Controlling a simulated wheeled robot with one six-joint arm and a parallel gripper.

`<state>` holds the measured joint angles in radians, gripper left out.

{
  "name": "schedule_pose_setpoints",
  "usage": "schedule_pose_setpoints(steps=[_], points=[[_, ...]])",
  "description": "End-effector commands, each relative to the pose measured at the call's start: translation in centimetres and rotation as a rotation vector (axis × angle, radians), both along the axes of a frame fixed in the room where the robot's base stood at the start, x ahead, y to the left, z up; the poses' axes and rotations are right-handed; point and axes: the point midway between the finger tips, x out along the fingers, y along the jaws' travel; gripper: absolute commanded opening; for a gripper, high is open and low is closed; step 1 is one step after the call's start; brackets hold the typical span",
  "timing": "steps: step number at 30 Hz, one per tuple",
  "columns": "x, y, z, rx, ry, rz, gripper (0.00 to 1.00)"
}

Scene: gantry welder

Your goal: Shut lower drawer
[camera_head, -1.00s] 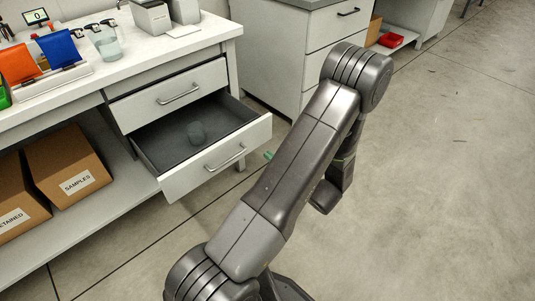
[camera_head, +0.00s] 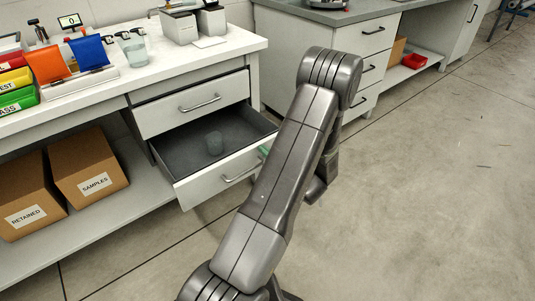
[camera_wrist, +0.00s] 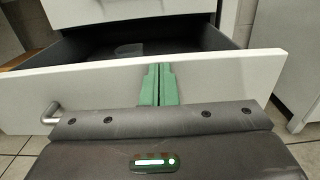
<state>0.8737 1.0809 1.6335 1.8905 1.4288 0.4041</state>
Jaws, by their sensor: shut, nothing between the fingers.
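The lower drawer (camera_head: 205,189) is pulled well out of the white bench, its grey inside showing. In the wrist view the drawer front (camera_wrist: 100,88) spans the picture, with the handle (camera_wrist: 50,113) at left. My gripper (camera_wrist: 158,84) has its green fingers together and empty, at the drawer front right of the handle, tips near its top edge. Whether they touch it I cannot tell. In the head view only a green fingertip (camera_head: 263,150) shows beside my arm.
The upper drawer (camera_head: 195,104) above is shut. Cardboard boxes marked RETAINED (camera_head: 27,197) and SAMPLES (camera_head: 88,170) sit on the shelf at left. A second grey-topped bench (camera_head: 345,12) stands behind my arm. The floor (camera_head: 440,200) at right is clear.

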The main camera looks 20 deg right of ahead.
Motion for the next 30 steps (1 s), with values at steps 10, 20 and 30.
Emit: schedule_pose_setpoints(steps=[10, 20, 30], points=[[0.9, 0.4, 0.0, 0.0, 0.0, 0.001, 0.0], [7.1, 2.8, -0.2, -0.002, -0.002, 0.006, 0.0], [16.0, 6.0, -0.2, -0.002, -0.003, 0.005, 0.0]])
